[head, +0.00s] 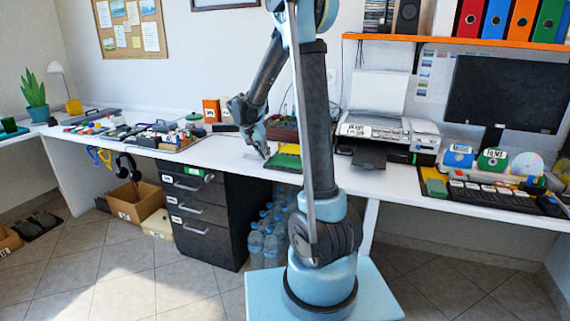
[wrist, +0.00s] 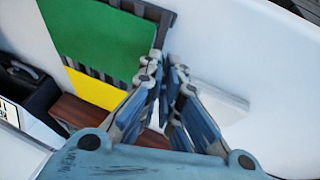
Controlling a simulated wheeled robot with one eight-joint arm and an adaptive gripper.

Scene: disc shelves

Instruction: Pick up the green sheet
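The green sheet (wrist: 95,40) lies flat over a dark slatted tray in the wrist view, with a yellow sheet (wrist: 95,88) beside it. In the head view the green sheet (head: 284,161) is on the desk, partly hidden behind my arm. My gripper (wrist: 166,65) points down at the desk; its fingers are close together. The fingertips are at the sheet's right edge in the wrist view. Whether the sheet's edge is between them cannot be made out. In the head view my gripper (head: 265,154) is just left of the sheet.
A printer (head: 390,128) stands right of the sheet on the white desk. A dark drawer cabinet (head: 205,215) and water bottles (head: 262,240) are below. Left of my gripper is a tray of small items (head: 165,138). A white block (wrist: 215,100) lies right of the fingers.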

